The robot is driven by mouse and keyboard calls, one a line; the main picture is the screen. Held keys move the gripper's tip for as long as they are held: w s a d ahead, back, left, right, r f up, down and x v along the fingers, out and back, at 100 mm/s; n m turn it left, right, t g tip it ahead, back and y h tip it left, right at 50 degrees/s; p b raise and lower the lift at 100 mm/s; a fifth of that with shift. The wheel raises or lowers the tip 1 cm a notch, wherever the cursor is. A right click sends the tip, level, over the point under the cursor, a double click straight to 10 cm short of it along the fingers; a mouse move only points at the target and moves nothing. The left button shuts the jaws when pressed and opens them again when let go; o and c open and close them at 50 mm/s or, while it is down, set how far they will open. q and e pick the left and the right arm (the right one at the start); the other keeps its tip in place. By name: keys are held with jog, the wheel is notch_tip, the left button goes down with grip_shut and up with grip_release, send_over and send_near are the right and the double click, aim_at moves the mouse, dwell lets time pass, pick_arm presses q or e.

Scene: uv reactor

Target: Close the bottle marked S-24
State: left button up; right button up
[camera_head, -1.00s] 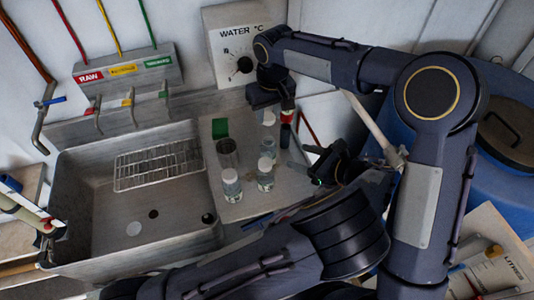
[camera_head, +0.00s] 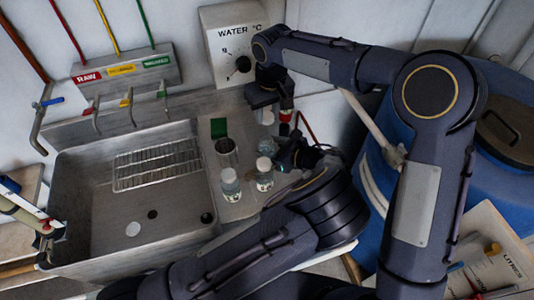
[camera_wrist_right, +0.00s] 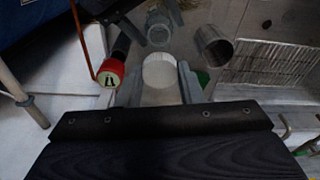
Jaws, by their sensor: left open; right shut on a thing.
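My right gripper (camera_head: 266,106) is shut on a white round-topped thing (camera_wrist_right: 160,74) at the back of the counter; I cannot tell whether it is a loose cap or a capped bottle. A clear bottle (camera_head: 266,146) stands in front of it and shows in the right wrist view (camera_wrist_right: 158,30). My left gripper (camera_head: 279,154) is open beside that bottle, with its fingers around or near it. Two white-capped clear bottles, a left one (camera_head: 230,186) and a right one (camera_head: 264,175), stand nearer the front. No label is readable, so I cannot tell which is S-24.
A metal cup (camera_head: 227,152) stands left of the bottles, by a green patch (camera_head: 219,128). A red-topped dark thing (camera_wrist_right: 111,73) is close beside my right gripper. The sink (camera_head: 95,215) with a wire rack (camera_head: 158,165) lies left. A blue barrel (camera_head: 495,190) stands right.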

pick_arm(q)
jog(key=shift+c, duration=0.3)
jog(key=c, duration=1.1)
pick_arm(e)
send_over(267, 137)
jog(key=shift+s+d+f, duration=0.1)
jog(key=shift+f, duration=1.2)
jog(key=shift+s+f, duration=0.1)
jog(key=shift+f, duration=1.15)
jog(key=shift+f, duration=0.85)
jog(key=shift+f, duration=0.55)
pick_arm(q)
grip_shut()
pick_arm(e)
jog(key=o, duration=0.9)
